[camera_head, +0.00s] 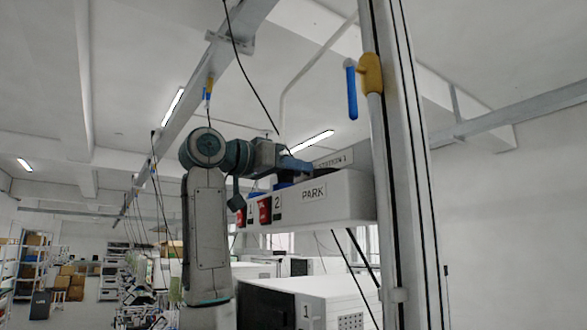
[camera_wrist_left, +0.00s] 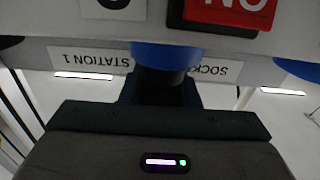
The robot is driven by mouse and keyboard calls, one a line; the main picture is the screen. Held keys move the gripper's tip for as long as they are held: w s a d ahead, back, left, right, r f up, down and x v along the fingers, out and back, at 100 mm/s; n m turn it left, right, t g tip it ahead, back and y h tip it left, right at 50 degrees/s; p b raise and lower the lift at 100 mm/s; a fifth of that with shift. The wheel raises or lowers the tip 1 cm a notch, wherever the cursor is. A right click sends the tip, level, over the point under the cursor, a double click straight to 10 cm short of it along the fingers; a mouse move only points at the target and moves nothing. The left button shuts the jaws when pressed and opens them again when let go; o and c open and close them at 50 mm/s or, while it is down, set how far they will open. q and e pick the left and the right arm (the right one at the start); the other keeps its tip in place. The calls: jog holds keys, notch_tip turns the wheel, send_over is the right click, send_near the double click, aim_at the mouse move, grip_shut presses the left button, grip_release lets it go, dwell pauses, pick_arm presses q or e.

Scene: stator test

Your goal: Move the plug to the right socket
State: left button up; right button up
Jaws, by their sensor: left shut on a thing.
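My left gripper (camera_head: 283,166) reaches in from the left above the station box (camera_head: 345,197). In the left wrist view, its dark fingers (camera_wrist_left: 160,92) are shut on the plug (camera_wrist_left: 166,78), which shows as a dark round body. A blue round part (camera_wrist_left: 166,56) sits directly in line with the plug at the box. Whether the plug is seated in it cannot be told. A second blue round part (camera_wrist_left: 300,69), looking like the other socket, shows at the right edge of the wrist view. My right gripper is not in view.
Red switches (camera_head: 264,209) and a PARK label (camera_head: 314,192) are on the box. A pale vertical post (camera_head: 408,180) with a yellow-and-blue lever (camera_head: 351,90) stands at the right. A white cabinet (camera_head: 325,292) stands below. Dark cables hang nearby.

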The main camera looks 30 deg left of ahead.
pick_arm(q)
jog(key=shift+f, duration=0.25)
jog(key=shift+s+f+b, duration=0.1)
jog(key=shift+f+b, duration=0.2)
jog(key=shift+b, duration=0.2)
jog(key=o, duration=1)
jog(key=shift+o, duration=0.2)
jog(key=shift+a, duration=0.1)
jog(key=shift+s+a, duration=0.1)
jog(key=shift+s, duration=0.15)
jog(key=b+v, duration=0.5)
jog(key=v, duration=0.5)
